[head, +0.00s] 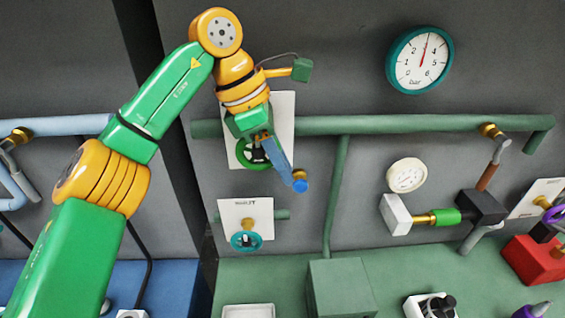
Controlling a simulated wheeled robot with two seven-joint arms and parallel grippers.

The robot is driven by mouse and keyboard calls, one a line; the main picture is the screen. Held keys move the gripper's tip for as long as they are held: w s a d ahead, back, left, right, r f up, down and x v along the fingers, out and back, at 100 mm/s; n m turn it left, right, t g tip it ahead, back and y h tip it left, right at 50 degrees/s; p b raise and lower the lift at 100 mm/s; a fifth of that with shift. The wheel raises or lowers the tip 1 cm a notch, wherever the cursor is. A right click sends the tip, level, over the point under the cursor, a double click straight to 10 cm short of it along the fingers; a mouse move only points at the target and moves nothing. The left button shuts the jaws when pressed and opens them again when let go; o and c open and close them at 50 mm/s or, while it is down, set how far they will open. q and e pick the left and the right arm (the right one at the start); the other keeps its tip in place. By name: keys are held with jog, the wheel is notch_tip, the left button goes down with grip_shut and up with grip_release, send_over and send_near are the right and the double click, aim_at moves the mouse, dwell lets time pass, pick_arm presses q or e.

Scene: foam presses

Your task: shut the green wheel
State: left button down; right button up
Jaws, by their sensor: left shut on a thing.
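The green wheel (241,158) is on a white plate (287,108) on the grey wall, just below the long green pipe. My left gripper (260,152) reaches down over it from above and is shut on it. The gripper hides the upper and right part of the wheel, so its exact turn cannot be told. My right gripper is not in view.
A smaller teal wheel (237,246) on its own plate sits just below. The green pipe (395,124) crosses the wall. A teal-rimmed gauge (420,62) and a white gauge (407,175) are to the right. A green box (340,288) stands below.

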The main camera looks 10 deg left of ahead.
pick_arm(q)
jog(key=shift+f, duration=0.25)
jog(key=c, duration=0.8)
grip_release()
jog(key=shift+r, duration=0.1)
jog(key=shift+c, duration=0.2)
jog(key=shift+v, duration=3.55)
